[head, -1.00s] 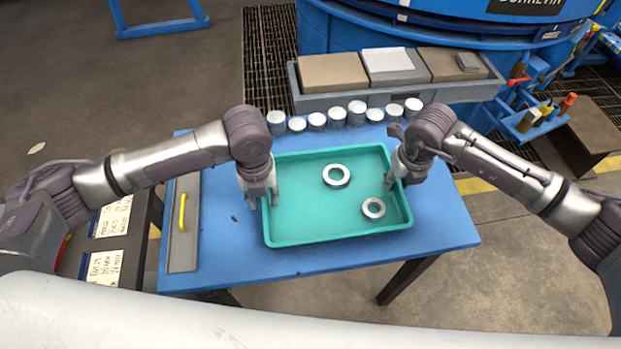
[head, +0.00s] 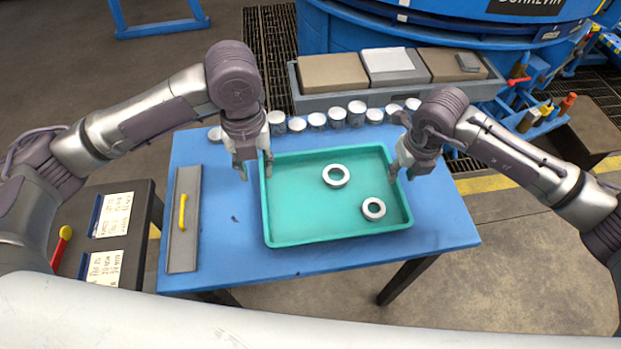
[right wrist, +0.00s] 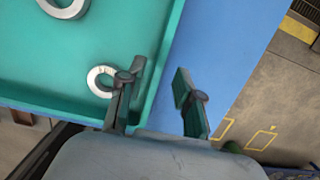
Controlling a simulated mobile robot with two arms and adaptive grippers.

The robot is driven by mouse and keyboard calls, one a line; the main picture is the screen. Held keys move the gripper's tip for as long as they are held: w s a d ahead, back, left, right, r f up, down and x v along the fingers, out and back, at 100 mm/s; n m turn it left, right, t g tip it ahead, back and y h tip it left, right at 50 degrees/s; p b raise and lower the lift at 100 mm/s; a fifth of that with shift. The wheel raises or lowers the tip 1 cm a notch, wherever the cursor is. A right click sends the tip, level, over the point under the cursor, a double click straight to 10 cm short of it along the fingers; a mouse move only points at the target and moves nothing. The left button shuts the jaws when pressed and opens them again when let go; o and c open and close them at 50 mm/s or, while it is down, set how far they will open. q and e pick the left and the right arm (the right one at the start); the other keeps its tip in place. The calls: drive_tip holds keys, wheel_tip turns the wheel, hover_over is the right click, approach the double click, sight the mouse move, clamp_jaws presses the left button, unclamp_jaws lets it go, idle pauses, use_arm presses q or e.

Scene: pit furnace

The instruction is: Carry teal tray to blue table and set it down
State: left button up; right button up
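The teal tray (head: 318,235) lies flat on the blue table (head: 440,225). Two metal rings rest in it, one near the middle (head: 327,182) and one near the right side (head: 365,213). My left gripper (head: 254,174) is open above the tray's left rim, its fingers apart. My right gripper (head: 402,172) is at the tray's right rim. In the right wrist view its fingers (right wrist: 158,100) are spread, one over the tray edge and one over bare blue table. Neither gripper holds the tray.
Several white-topped metal cylinders (head: 337,115) line the table's back edge. A grey plate with a yellow handle (head: 183,225) lies at the table's left. Behind stands a grey bin with boxes (head: 395,93). A dark stand with paper sheets (head: 107,240) is at left.

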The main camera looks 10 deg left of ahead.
wheel_tip(320, 180, up, 8)
drive_tip(key=s, duration=0.1)
drive_tip(key=shift+d+f, duration=0.15)
drive_tip(key=shift+f, duration=0.05)
idle(0.4)
